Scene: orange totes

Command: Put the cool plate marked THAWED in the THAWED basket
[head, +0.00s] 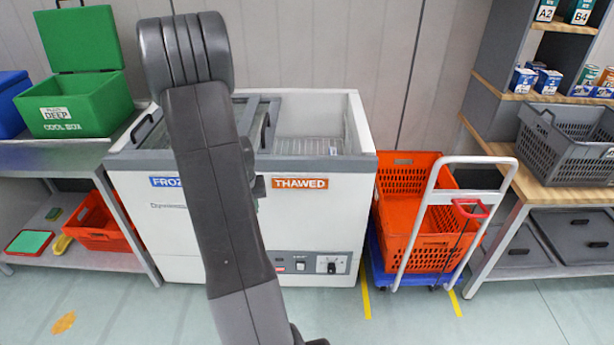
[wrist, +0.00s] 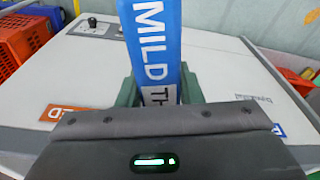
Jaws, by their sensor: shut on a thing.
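A blue cool plate (wrist: 152,40) shows in the wrist view, with MILD in white and a pale label starting TH; my gripper hides the rest. My gripper (wrist: 158,92) is shut on it, with green fingers on both sides. The plate is in front of the white chest freezer. In the head view my arm hides the plate and nearly all of the gripper. The orange THAWED sign (head: 300,183) is on the right of the freezer front. Above it, the right compartment is open, and part of a white wire basket (head: 307,147) shows inside.
The freezer's left side, with a blue FROZEN sign (head: 165,182), has a grey-framed lid (head: 262,112). Orange totes (head: 415,245) on a trolley stand close at the right. A green cool box (head: 75,105) stands on the left bench. The floor in front is clear.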

